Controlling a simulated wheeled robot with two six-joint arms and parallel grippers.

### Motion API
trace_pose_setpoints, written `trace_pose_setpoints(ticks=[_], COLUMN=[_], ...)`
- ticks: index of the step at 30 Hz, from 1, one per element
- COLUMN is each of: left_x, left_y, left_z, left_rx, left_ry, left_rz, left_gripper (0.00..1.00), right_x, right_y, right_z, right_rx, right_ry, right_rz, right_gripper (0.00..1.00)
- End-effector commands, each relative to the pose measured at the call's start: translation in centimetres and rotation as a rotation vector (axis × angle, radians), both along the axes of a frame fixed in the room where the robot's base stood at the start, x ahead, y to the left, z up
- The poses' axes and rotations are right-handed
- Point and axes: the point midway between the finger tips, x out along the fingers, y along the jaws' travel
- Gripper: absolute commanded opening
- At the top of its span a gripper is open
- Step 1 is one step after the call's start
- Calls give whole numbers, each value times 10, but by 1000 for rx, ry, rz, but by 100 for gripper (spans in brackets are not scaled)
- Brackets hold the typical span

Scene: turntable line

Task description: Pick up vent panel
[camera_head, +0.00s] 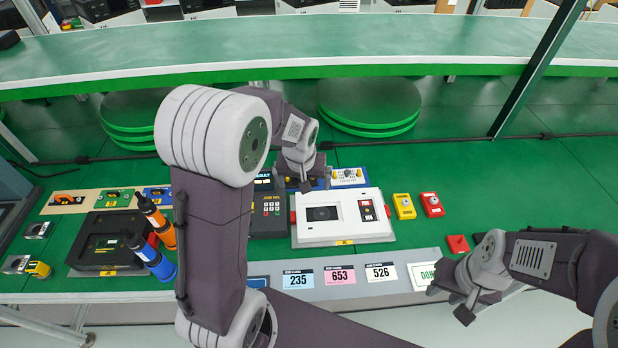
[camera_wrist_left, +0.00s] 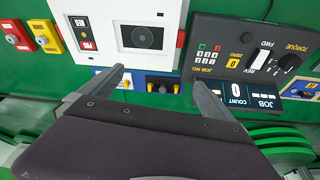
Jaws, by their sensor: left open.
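No part is legibly labelled as the vent panel, so I cannot tell which one it is. My left gripper (camera_head: 304,184) is over a low blue panel (camera_head: 317,184) behind the white unit. In the left wrist view my left gripper (camera_wrist_left: 158,78) is open, with the blue panel (camera_wrist_left: 183,93) and its dark and yellow parts showing between and below the fingers. No contact shows, and the gripper hides part of the panel. A small white-topped panel (camera_head: 348,174) lies to the right. My right gripper (camera_head: 452,302) is open and empty at the bench's front edge.
A white unit (camera_head: 375,227) with a dark window stands in front of my left gripper, beside a dark keypad unit (camera_head: 269,226). Yellow (camera_head: 404,212) and red (camera_head: 432,210) button boxes stand right. Orange (camera_head: 155,217) and blue (camera_head: 149,256) drivers stand left.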

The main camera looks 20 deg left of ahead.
Motion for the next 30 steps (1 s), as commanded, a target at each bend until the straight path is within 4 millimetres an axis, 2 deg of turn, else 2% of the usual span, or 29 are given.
trace_pose_setpoints(ticks=[1,6,9,12,19,25,30], left_x=[16,70,96,112,121,130,132], left_y=[6,31,48,61,67,72,73], left_z=[-8,-29,-49,-63,-70,-98,-104], left_rx=[4,23,36,45,50,50,49], left_ry=[-13,-61,-78,-86,-92,-90,-92], left_rz=[25,111,153,182,195,194,194], left_gripper=[100,100,100,100,100,100,100], right_x=[0,0,0,0,0,0,0], right_y=[0,0,0,0,0,0,0], right_z=[-7,-23,-32,-37,-37,-36,-36], right_rx=[0,0,0,0,0,0,0], right_ry=[0,0,0,0,0,0,0], right_rz=[0,0,0,0,0,0,0], right_gripper=[36,36,36,36,36,36,36])
